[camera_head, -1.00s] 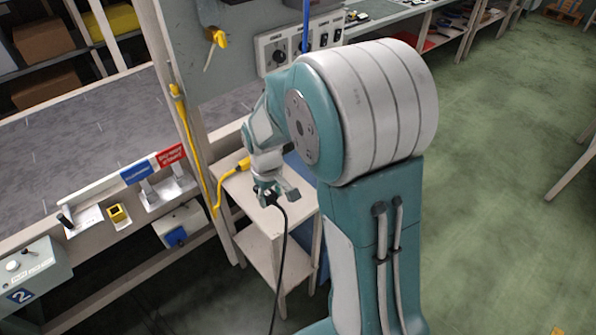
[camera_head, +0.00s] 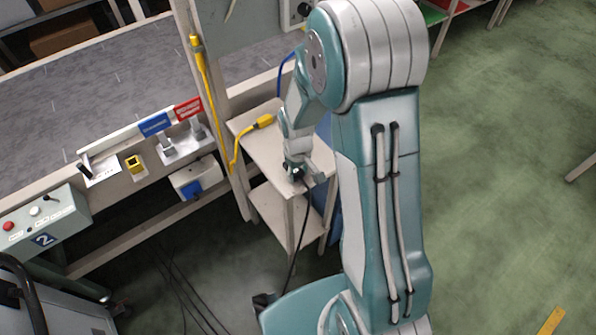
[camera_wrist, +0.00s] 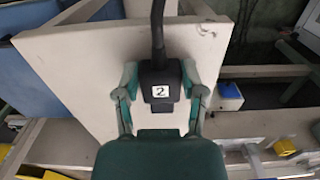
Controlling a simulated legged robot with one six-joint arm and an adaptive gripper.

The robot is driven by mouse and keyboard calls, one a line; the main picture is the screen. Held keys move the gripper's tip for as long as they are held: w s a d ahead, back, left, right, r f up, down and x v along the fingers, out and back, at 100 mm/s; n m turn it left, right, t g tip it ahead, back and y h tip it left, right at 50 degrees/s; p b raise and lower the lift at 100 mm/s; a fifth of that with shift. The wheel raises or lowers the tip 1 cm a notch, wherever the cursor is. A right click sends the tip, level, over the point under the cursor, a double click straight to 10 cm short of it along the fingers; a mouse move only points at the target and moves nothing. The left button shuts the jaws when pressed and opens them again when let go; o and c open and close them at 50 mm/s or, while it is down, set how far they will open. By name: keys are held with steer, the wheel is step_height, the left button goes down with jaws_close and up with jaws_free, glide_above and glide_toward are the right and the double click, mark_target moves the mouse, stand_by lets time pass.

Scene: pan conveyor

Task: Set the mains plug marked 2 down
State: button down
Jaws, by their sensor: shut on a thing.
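The mains plug marked 2 (camera_wrist: 160,84) is black, with a white label and a black cable, in the middle of the wrist view. My gripper (camera_wrist: 160,95) is shut on it, one finger on each side. The pale top of a small stand (camera_wrist: 85,60) lies behind the plug in the wrist view; I cannot tell whether they touch. In the head view my gripper (camera_head: 298,172) is over the front part of the stand's top (camera_head: 258,146), and the plug is mostly hidden there. The cable (camera_head: 301,235) hangs down past the stand's front edge to the floor.
A yellow plug (camera_head: 263,121) on a yellow cable lies at the stand's back left. The conveyor (camera_head: 80,110) is on the left, with a control box marked 2 (camera_head: 42,226) and a white socket box with a blue cover (camera_head: 196,180). Green floor on the right is mostly clear.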

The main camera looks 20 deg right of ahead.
mark_target(297, 173)
steer(key=shift+a, duration=0.1)
steer(key=shift+c, duration=0.9)
jaws_free()
steer(key=shift+r, duration=0.1)
step_height(297, 173, up, 12)
steer(key=shift+w, duration=0.1)
